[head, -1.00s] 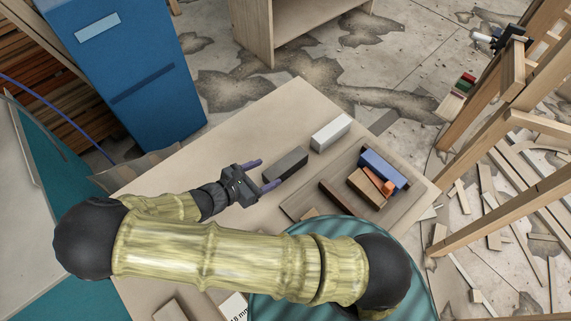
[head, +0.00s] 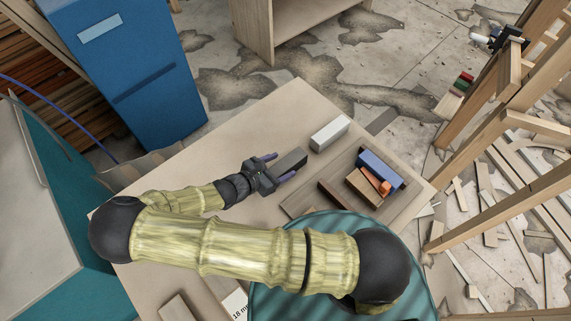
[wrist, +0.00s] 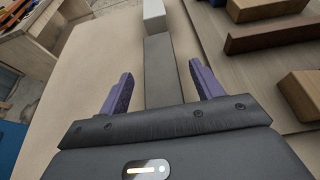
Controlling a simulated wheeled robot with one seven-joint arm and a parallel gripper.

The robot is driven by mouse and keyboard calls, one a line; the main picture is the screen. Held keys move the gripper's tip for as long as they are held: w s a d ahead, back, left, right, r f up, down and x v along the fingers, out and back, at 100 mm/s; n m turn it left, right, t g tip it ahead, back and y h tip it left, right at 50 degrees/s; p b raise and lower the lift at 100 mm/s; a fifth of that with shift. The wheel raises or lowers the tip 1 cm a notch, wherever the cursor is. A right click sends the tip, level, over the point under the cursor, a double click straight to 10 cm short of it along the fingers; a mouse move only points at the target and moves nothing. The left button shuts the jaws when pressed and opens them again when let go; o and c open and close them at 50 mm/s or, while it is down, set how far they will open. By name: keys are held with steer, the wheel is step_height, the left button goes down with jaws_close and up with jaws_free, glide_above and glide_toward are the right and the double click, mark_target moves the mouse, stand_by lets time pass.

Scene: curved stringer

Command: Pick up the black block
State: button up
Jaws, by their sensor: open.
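The black block (head: 290,159) is a dark grey bar lying on the light wooden table. In the wrist view the block (wrist: 160,72) lies lengthwise between the two purple fingers, with a gap on each side. My gripper (head: 282,167) is open, its fingers straddling the near end of the block. In the wrist view my gripper (wrist: 159,90) shows both fingertips apart. The block's near end is hidden behind the gripper body in the wrist view. I cannot tell the height of the fingers over the table.
A white block (head: 329,133) lies just beyond the black block. To the right a wooden tray (head: 298,204) holds a blue block (head: 381,168), an orange piece (head: 376,182) and brown wooden pieces (head: 335,196). The table (head: 270,110) is clear at the back left.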

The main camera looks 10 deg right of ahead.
mark_target(282, 166)
steer(key=shift+w+d+f, duration=0.25)
steer(key=shift+w+d, duration=0.1)
steer(key=shift+d, duration=0.15)
steer(key=c, duration=1.2)
steer(key=shift+r, duration=0.1)
step_height(282, 166, up, 10)
steer(key=shift+f+b, duration=0.1)
steer(key=shift+b, duration=1.05)
